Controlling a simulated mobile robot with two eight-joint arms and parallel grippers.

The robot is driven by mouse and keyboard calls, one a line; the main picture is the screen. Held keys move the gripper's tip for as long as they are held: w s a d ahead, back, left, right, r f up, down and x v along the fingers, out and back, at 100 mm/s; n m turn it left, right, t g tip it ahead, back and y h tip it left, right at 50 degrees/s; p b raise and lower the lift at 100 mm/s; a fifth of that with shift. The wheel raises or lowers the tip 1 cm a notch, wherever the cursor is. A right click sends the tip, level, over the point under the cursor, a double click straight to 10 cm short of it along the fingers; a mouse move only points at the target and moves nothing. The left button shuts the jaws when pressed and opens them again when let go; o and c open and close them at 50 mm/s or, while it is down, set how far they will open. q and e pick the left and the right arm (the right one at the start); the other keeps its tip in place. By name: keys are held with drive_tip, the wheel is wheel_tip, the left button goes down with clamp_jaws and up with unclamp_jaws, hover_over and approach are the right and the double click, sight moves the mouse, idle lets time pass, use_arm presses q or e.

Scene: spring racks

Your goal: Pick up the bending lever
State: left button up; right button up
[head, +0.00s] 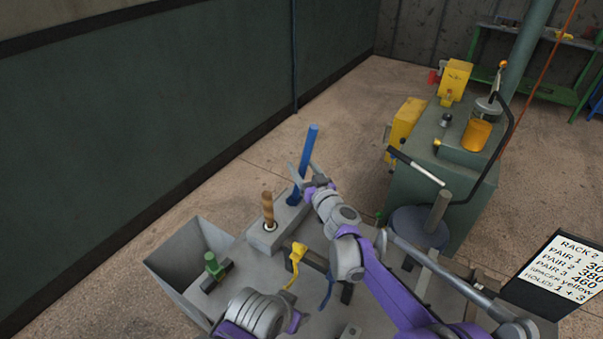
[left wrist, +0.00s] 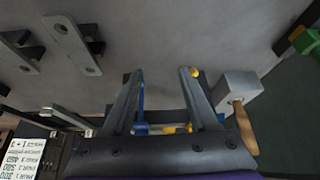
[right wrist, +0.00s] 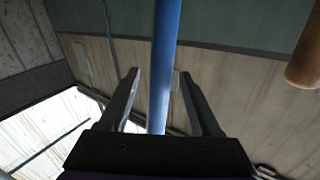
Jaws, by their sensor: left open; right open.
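The blue bar (head: 308,150), which I take for the bending lever, stands upright and slightly tilted at the bench's far end, beside a wooden handle (head: 268,209). My right gripper (head: 305,175) is open around the middle of the bar. In the right wrist view the bar (right wrist: 164,50) runs between the two open fingers (right wrist: 158,75), with no clear grip on it. My left gripper (left wrist: 162,73) is open and empty above the grey bench top, seen in the left wrist view. Its fingers are hidden in the head view.
The grey bench (head: 235,255) carries a yellow-handled tool (head: 297,256), a blue handle (head: 327,290) and a green knob (head: 212,265). An open grey bin (head: 180,262) is at left. A green machine (head: 450,170) stands behind at right. A sign (head: 565,270) is at right.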

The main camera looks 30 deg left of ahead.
clamp_jaws()
idle(1.3)
